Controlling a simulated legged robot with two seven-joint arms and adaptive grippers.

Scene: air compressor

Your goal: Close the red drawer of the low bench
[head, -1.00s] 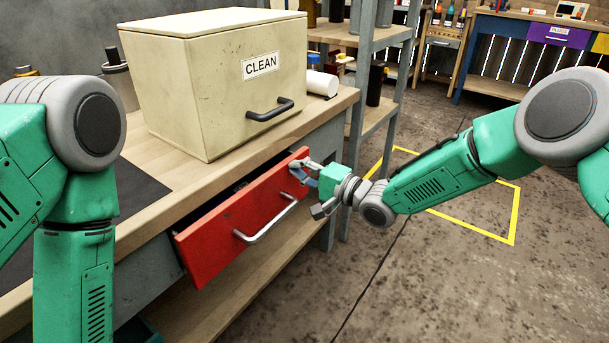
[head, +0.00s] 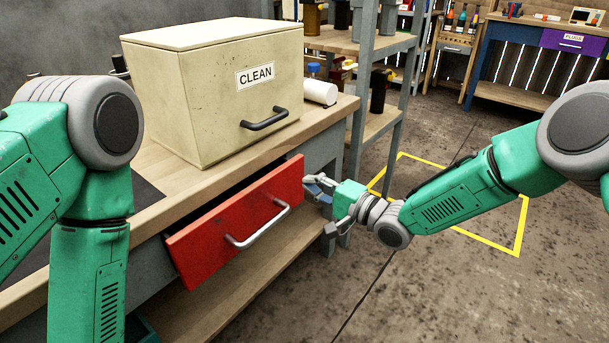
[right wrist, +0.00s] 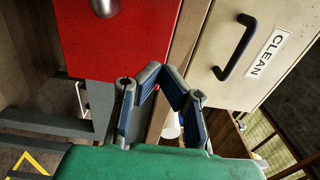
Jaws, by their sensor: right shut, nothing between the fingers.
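The red drawer (head: 238,222) of the low bench (head: 325,147) stands partly out, with a dark gap behind its top edge. Its front carries a silver bar handle (head: 262,226). The red front also fills the upper left of the right wrist view (right wrist: 120,38). My right gripper (head: 315,186) is shut and empty, just beside the right end of the drawer front. In the right wrist view its fingertips (right wrist: 160,70) meet near the drawer's side edge. I cannot tell whether they touch it. My left arm shows at the left, but its gripper is out of view.
A cream box labelled CLEAN (head: 215,100) with a black handle stands on the bench top above the drawer. A white roll (head: 319,92) lies beside it. A grey shelf rack (head: 362,90) stands behind the bench's right end. The floor at the right is open.

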